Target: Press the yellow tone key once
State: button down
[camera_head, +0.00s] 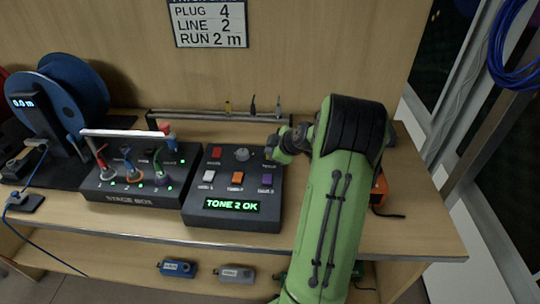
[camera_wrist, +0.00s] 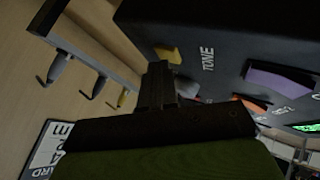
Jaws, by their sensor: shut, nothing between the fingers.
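The yellow tone key (camera_wrist: 167,53) sits on the dark panel beside the printed word TONE in the wrist view. In the head view my gripper hides most or all of it. My gripper (camera_head: 277,152) is at the upper right corner of the dark key box (camera_head: 233,212). Its shut, empty fingers (camera_wrist: 158,70) point at the yellow key in the wrist view, with their tips very close to it. I cannot tell whether they touch it.
The box also has a red key (camera_head: 216,153), a white key (camera_head: 209,177), an orange key (camera_head: 237,178), a purple key (camera_head: 266,180) and a knob (camera_head: 241,154). The stage box (camera_head: 131,188) with cables stands left. A rack (camera_head: 210,117) with small tools lies behind.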

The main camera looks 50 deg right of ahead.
jog(key=shift+r, duration=0.1)
jog(key=shift+r+p, duration=0.35)
jog(key=shift+r, duration=0.4)
jog(key=shift+r+p, duration=1.45)
jog(key=shift+r, duration=1.1)
jog(key=shift+f, duration=0.1)
